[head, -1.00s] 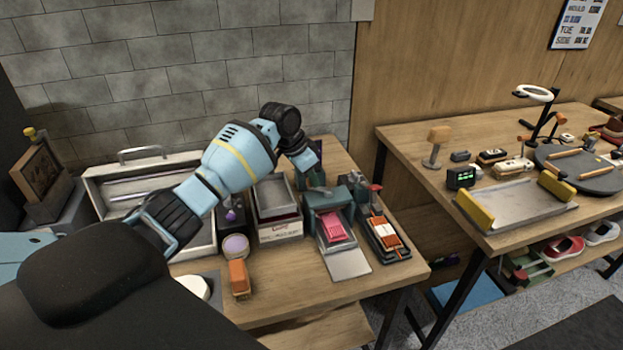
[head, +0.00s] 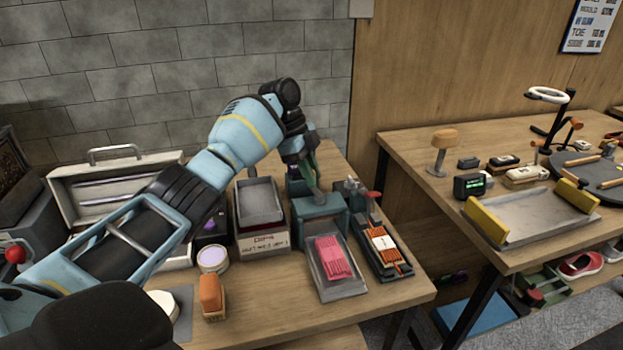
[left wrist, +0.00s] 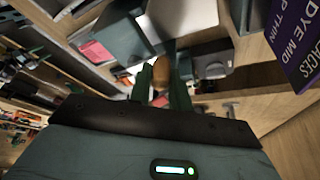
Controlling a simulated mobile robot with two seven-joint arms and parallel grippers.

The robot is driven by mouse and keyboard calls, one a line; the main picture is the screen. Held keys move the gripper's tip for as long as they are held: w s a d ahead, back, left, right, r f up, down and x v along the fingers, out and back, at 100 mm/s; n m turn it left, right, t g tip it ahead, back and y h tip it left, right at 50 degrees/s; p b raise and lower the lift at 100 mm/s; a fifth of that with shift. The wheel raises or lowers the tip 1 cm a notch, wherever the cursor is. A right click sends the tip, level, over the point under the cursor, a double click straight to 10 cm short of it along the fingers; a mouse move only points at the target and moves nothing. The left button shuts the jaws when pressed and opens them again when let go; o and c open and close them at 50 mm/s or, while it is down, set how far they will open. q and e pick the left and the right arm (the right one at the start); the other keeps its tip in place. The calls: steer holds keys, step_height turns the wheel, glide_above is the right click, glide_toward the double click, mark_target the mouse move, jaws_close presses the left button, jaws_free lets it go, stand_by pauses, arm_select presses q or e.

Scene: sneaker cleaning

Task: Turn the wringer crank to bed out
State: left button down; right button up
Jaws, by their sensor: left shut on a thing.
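The wringer is a teal block (head: 318,212) on the left bench, with a flat grey bed (head: 342,290) sticking out of its front. A ridged pink piece (head: 333,257) lies on the bed, in front of the block. My left gripper (head: 309,182) is at the block's back left. In the left wrist view its green fingers are shut around a brown crank handle (left wrist: 162,72); the crank's arm and axle are mostly hidden. The pink piece also shows in the left wrist view (left wrist: 97,51). My right gripper is not in view.
A black tray with orange-wrapped pieces (head: 384,250) stands close to the wringer's right. A stacked grey tray and white box (head: 262,240), a round-topped jar (head: 213,259) and an orange brush (head: 211,296) stand to its left. The bench front is clear.

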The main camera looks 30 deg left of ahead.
arm_select(q)
steer(key=shift+w+d+f+m+b, duration=0.15)
steer(key=shift+w+m+b, duration=0.15)
steer(key=shift+m, duration=0.2)
steer(key=shift+d+m+g, duration=0.1)
steer(key=shift+m+g, duration=0.2)
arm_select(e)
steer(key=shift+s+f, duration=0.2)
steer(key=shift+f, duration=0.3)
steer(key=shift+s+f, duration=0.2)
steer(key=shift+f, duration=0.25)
arm_select(q)
steer(key=shift+r+b, duration=0.2)
steer(key=shift+b, duration=0.1)
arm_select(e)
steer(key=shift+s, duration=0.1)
arm_select(q)
steer(key=c, duration=1.3)
jaws_free()
steer(key=v, duration=0.7)
steer(key=shift+r+b, duration=0.35)
steer(key=shift+b, duration=0.1)
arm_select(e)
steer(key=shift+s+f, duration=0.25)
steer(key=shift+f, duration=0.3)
